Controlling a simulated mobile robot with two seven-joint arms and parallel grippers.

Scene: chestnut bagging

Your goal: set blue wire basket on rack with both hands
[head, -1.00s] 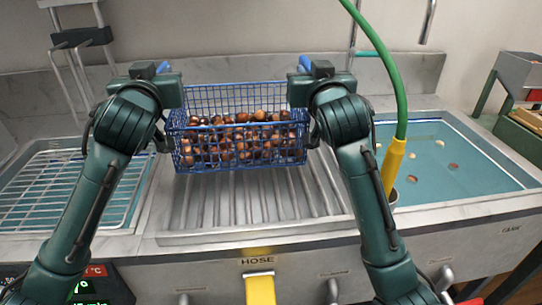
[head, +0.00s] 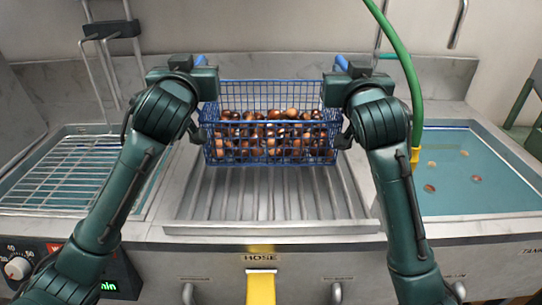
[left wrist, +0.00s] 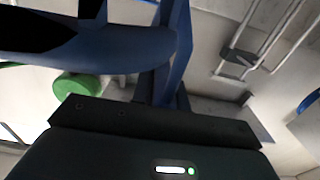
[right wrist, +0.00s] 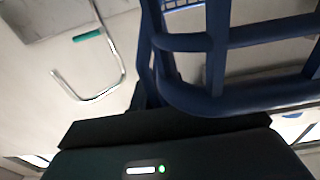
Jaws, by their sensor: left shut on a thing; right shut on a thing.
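The blue wire basket (head: 270,158), full of brown chestnuts (head: 270,130), is level between my two arms in the head view. It is over the back part of the ribbed metal rack (head: 270,195); I cannot tell whether its bottom touches the ribs. My left gripper (head: 205,75) is shut on the basket's left handle, and my right gripper (head: 345,75) is shut on the right handle. The fingertips are mostly hidden behind the wrists. Blue handle bars show close up in the left wrist view (left wrist: 178,50) and the right wrist view (right wrist: 215,50).
A wire grid (head: 70,180) covers a basin at the left. A water tank (head: 475,170) with a few floating chestnuts is at the right. A green hose (head: 408,75) hangs beside my right arm. The front of the ribbed rack is clear.

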